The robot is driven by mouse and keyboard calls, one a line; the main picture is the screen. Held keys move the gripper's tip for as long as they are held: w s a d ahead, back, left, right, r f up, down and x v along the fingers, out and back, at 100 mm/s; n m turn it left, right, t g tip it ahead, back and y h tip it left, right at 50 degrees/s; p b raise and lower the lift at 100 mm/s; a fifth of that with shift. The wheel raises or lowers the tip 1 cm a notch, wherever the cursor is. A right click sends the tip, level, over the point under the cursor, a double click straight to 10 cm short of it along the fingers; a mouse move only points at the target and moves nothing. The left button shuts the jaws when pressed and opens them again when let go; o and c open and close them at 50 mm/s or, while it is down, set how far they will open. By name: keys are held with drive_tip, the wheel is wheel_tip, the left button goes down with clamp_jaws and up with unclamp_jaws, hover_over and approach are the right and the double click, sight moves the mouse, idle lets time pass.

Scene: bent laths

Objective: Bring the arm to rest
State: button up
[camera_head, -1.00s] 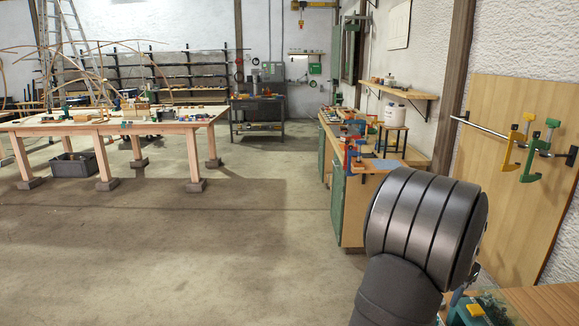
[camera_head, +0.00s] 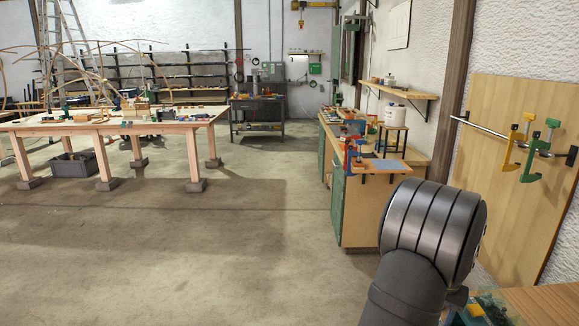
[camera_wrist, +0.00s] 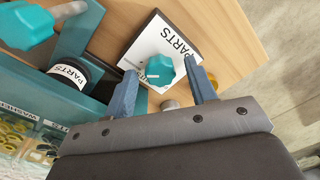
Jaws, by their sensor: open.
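My gripper (camera_wrist: 161,72) shows in the wrist view, its two blue-grey fingers spread apart. Nothing is clamped between them. A teal knob (camera_wrist: 160,69) appears in the gap between the fingers, in front of a white card marked PARTS (camera_wrist: 178,40). I cannot tell how far the fingertips are from the knob. In the head view, a dark rounded link of my arm fills the lower right, and my gripper is out of sight there.
A wooden bench top (camera_wrist: 118,35) with teal tools (camera_wrist: 22,22) and a bin of washers (camera_wrist: 15,145) lies under the wrist. Clamps (camera_head: 530,150) hang on a rail at right. A long wooden table (camera_head: 110,124) stands left. The middle floor is clear.

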drive_tip(key=n, duration=0.5)
wheel_tip(320, 180, up, 7)
drive_tip(key=shift+d+f, duration=0.1)
drive_tip(key=shift+f, duration=0.1)
drive_tip(key=o, duration=1.1)
drive_tip(key=shift+w+r, duration=0.1)
drive_tip(key=shift+r, duration=0.05)
drive_tip(key=s+d+r+m, duration=0.1)
drive_tip(key=d+r+m, duration=0.3)
drive_tip(key=r+m, duration=0.45)
drive_tip(key=s+d+r+m, duration=0.2)
drive_tip(key=d+r+m, duration=0.3)
drive_tip(key=r+m, duration=0.35)
drive_tip(key=shift+n, duration=0.3)
drive_tip(key=f, duration=0.9)
drive_tip(key=shift+a+f, duration=0.25)
drive_tip(key=shift+f, duration=0.05)
drive_tip(key=shift+r, duration=0.1)
